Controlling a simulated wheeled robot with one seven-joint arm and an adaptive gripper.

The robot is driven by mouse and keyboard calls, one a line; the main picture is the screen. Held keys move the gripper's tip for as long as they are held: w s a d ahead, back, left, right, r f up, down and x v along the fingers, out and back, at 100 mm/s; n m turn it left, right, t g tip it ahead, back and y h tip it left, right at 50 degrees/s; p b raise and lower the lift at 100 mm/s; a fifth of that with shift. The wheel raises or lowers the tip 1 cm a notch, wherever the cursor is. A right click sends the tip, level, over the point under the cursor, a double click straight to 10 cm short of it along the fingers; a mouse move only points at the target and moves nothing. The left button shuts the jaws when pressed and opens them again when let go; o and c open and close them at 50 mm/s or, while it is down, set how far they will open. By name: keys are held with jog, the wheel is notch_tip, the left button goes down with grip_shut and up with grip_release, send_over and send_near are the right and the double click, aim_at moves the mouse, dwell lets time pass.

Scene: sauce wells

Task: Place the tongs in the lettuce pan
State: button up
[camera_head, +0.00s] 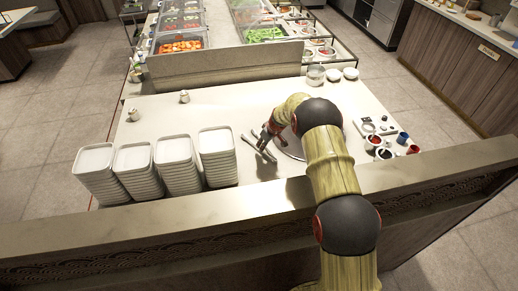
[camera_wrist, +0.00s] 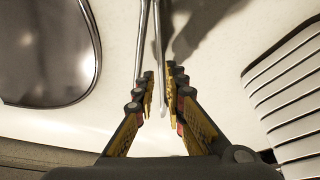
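The metal tongs (camera_head: 257,146) lie on the pale counter, left of my gripper (camera_head: 268,134) in the head view. In the wrist view, the two long arms of the tongs (camera_wrist: 157,45) run up from my gripper (camera_wrist: 160,78). One arm passes between the fingers; the other runs behind the left finger. The fingers are apart, with a narrow gap, and I see no clear grip. A pan of green food, likely the lettuce pan (camera_head: 264,43), is at the far end behind the low partition. Its exact contents are too small to tell.
Stacks of white square plates (camera_head: 218,142) stand to the left, also at the wrist view's right edge (camera_wrist: 290,90). A shiny metal dish (camera_wrist: 48,50) lies beside the tongs. A low partition (camera_head: 225,65) separates the counter from several food pans, including an orange one (camera_head: 180,46).

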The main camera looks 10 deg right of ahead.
jog(key=shift+x, duration=1.5)
grip_shut()
jog(key=shift+r, duration=0.4)
notch_tip(320, 180, up, 2)
jog(key=shift+w+r, duration=0.1)
jog(key=s+a+r, duration=0.2)
jog(key=s+r, duration=0.8)
jog(key=s, duration=0.4)
jog(key=shift+a, duration=0.2)
